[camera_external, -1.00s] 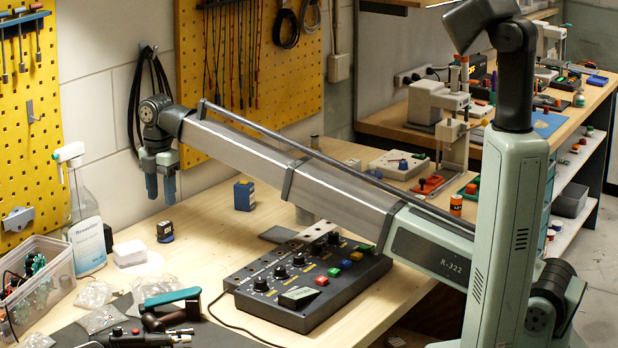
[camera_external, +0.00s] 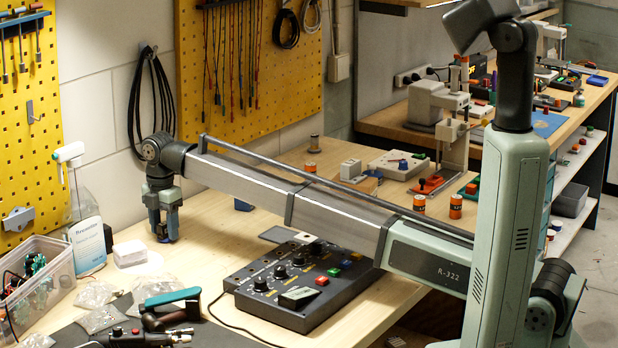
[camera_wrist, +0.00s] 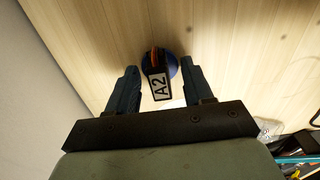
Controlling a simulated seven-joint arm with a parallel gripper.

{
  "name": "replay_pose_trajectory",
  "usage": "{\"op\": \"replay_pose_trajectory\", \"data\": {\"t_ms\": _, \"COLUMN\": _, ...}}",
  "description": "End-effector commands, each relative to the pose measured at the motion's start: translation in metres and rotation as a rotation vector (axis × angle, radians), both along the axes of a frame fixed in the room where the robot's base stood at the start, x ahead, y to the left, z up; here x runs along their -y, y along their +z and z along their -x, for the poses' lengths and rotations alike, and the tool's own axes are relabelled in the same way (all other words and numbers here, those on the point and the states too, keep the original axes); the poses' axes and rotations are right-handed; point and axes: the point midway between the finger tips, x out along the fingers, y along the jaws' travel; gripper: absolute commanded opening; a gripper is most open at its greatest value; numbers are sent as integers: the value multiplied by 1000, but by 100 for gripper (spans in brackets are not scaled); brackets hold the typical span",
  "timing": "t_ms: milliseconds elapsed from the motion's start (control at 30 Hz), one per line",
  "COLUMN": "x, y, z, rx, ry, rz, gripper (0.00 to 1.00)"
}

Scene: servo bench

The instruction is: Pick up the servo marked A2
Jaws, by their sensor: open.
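The servo marked A2 (camera_wrist: 160,88) lies on the wooden bench top. In the wrist view it shows a white A2 label, a dark body with orange and red wires, and a round blue part behind. My gripper (camera_wrist: 160,75) is open, with one finger on each side of the servo. The label end sits between the fingers, and a gap shows on both sides. In the external view my gripper (camera_external: 164,230) points down at the bench, and the servo is mostly hidden behind or between its fingers.
Another blue servo (camera_external: 243,205) is partly hidden behind my arm. A control box (camera_external: 300,285) with knobs and coloured buttons stands to the right. A spray bottle (camera_external: 88,232), a white block (camera_external: 131,253) and a clear bin (camera_external: 38,285) are on the left. The wall is close behind.

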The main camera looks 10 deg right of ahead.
Motion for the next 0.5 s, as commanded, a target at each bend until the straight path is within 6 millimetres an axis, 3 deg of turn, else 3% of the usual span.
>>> {"op": "replay_pose_trajectory", "data": {"t_ms": 67, "x": 0, "y": 0, "z": 0, "rx": 0, "ry": 0, "rz": 0, "gripper": 51}}
{"op": "replay_pose_trajectory", "data": {"t_ms": 500, "x": 0, "y": 1, "z": 0, "rx": 0, "ry": 0, "rz": 0, "gripper": 10}}
